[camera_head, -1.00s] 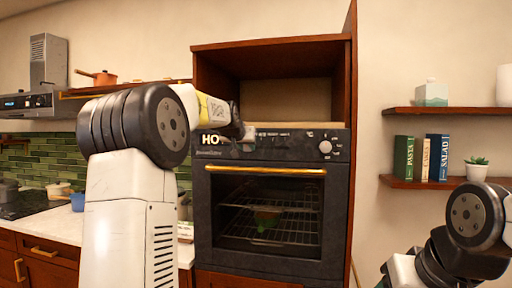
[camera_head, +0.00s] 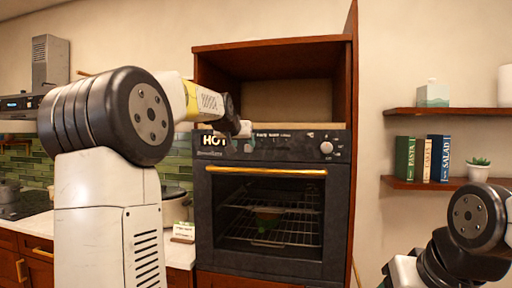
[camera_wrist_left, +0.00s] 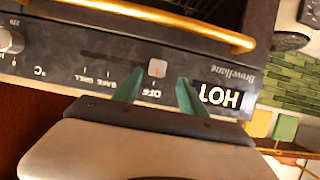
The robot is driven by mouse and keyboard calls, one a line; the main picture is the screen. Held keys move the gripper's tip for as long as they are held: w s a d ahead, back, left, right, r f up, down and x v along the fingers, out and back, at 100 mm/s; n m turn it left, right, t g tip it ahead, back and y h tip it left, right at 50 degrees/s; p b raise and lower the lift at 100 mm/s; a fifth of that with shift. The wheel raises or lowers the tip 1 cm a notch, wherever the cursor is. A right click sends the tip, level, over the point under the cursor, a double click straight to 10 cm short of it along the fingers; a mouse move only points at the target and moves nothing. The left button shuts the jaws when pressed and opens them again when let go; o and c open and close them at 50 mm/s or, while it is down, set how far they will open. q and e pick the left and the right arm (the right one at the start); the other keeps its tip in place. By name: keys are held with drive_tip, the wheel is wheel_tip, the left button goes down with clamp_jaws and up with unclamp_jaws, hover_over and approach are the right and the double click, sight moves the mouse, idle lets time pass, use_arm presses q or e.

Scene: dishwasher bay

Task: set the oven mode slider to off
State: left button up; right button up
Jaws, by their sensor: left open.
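The oven (camera_head: 338,205) has a dark control panel with a lit HOT display (camera_head: 213,140). In the left wrist view the panel appears upside down. The small pale slider knob (camera_wrist_left: 157,68) sits close to the OFF label (camera_wrist_left: 150,94), roughly in line with it, with BAKE and GRILL labels to the left. My left gripper (camera_wrist_left: 160,77) is open, its two green fingertips on either side of the knob with gaps visible. I cannot tell whether either touches the panel. In the head view my left gripper (camera_head: 243,129) is at the panel and the knob is not clear.
A round temperature knob (camera_head: 326,148) is at the panel's right. A gold handle (camera_head: 268,172) crosses the shut oven door below. An empty cabinet niche is above the oven. Wall shelves (camera_head: 447,184) with books are on the right, a counter on the left.

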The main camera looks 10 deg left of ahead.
use_arm(q)
drive_tip(key=v, duration=0.3)
drive_tip(key=shift+s, duration=0.1)
drive_tip(key=s+d+f+g, duration=0.2)
drive_tip(key=s+f, duration=0.6)
drive_tip(key=s, duration=0.4)
drive_tip(key=s+d+f+g+h, duration=0.1)
drive_tip(key=s+d+f+g, duration=0.2)
drive_tip(key=s+f, duration=0.6)
drive_tip(key=s+d+f+g, duration=0.2)
drive_tip(key=s+f, duration=0.7)
drive_tip(key=s, duration=0.7)
drive_tip(key=shift+d+f+h, duration=0.25)
drive_tip(key=shift+d+h, duration=0.15)
drive_tip(key=shift+d, duration=0.25)
use_arm(e)
drive_tip(key=shift+c, duration=0.5)
